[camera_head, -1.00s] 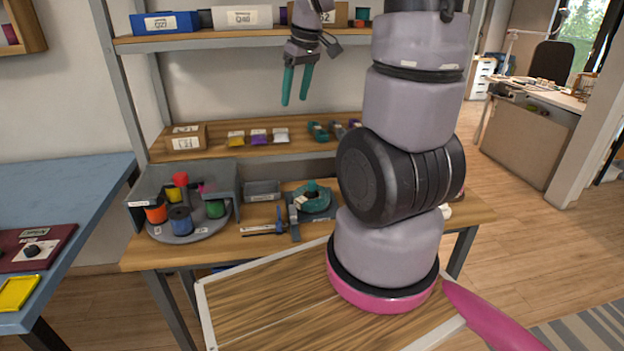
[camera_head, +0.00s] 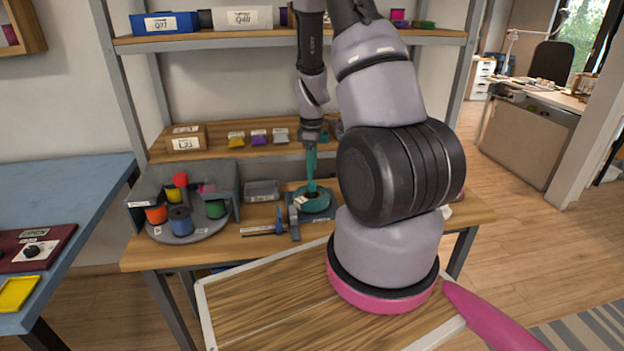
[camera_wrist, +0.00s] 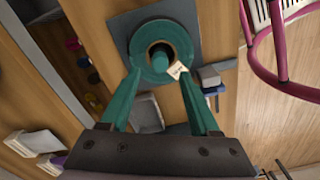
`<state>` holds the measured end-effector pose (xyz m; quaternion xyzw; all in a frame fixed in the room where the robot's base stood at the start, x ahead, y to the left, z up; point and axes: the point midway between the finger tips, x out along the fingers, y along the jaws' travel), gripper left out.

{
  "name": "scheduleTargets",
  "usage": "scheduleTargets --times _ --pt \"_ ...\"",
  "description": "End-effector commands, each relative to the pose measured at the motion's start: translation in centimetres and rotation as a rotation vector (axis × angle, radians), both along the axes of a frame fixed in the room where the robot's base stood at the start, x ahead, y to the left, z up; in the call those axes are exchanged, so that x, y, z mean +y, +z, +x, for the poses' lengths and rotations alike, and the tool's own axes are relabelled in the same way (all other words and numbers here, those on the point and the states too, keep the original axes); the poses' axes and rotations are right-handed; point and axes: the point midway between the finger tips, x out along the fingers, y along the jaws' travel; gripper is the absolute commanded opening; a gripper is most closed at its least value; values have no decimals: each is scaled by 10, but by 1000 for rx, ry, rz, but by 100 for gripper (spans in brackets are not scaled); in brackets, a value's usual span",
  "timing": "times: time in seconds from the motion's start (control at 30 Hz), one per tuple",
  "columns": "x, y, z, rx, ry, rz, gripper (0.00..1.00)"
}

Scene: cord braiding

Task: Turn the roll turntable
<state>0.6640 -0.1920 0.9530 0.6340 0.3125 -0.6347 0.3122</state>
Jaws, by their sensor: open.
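A grey round turntable (camera_head: 183,229) with several coloured spools on it sits at the left of the workbench, under a grey housing (camera_head: 228,178). My gripper (camera_head: 311,187) has teal fingers and points down over a teal ring device (camera_head: 321,204), right of the turntable. In the wrist view the device's ring (camera_wrist: 183,37) and central post lie just beyond the two spread fingertips (camera_wrist: 160,76). The gripper is open and empty. Whether a fingertip touches the ring I cannot tell.
A grey bin (camera_head: 262,191) stands between the turntable and the ring device. A tool with a blue handle (camera_head: 279,221) lies in front. The shelf above (camera_head: 220,152) holds a labelled box and small coloured packets. My arm hides the bench's right side.

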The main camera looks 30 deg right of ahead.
Motion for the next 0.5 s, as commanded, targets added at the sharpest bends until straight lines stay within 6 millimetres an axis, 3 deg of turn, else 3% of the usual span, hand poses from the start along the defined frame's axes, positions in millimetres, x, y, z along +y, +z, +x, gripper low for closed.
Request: scheduleTargets --times 0.2,0.5 --pt "0 -34 0 2 0 1 62" --pt "0 -46 0 -1 0 -1 62"
